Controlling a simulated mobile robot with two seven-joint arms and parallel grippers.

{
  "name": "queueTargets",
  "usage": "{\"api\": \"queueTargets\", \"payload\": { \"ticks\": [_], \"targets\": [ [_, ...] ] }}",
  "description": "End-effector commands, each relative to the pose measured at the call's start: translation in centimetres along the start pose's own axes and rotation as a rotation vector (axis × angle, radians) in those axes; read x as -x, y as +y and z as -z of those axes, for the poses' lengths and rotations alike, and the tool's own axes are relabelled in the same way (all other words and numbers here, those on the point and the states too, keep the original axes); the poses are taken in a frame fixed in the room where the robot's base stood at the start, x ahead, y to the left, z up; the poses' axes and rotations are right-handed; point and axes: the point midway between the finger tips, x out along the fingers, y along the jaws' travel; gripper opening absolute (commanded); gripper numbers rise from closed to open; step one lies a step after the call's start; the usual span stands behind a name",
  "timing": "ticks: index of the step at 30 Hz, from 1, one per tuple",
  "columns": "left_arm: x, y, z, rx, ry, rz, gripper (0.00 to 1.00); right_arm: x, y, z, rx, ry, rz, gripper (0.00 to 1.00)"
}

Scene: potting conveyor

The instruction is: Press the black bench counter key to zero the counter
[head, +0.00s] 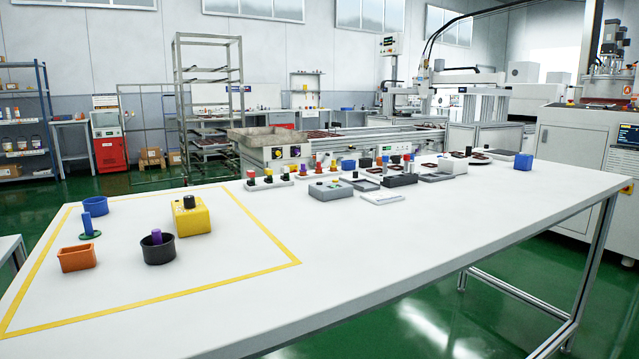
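A yellow box (194,219) with a black knob or key (189,202) on top stands inside the yellow-taped area at the left of the white table. A grey box (330,189) with small coloured keys on its top stands at the table's middle back. A darker box (399,181) is to its right. I cannot tell for certain which of these carries the counter key, and no counter reading is legible. Neither of my grippers is in view.
Near the yellow box are a blue bowl (95,206), a blue peg on a green base (88,226), an orange tray (76,258) and a black bowl (158,249) with a purple peg. Several coloured parts line the back edge. The table's (350,250) front middle is clear.

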Motion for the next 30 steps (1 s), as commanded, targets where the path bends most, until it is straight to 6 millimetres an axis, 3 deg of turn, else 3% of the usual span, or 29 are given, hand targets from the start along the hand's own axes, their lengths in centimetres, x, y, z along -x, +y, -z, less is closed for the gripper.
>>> {"api": "queueTargets", "payload": {
  "ticks": [1,3,4,30],
  "targets": [
    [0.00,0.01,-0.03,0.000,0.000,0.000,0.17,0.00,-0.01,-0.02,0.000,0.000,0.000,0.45],
    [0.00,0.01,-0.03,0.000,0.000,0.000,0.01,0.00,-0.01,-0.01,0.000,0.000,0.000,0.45],
    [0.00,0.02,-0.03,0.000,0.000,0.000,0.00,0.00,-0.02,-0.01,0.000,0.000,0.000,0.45],
    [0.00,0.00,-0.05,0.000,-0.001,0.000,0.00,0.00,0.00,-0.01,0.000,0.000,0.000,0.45]
  ]
}}
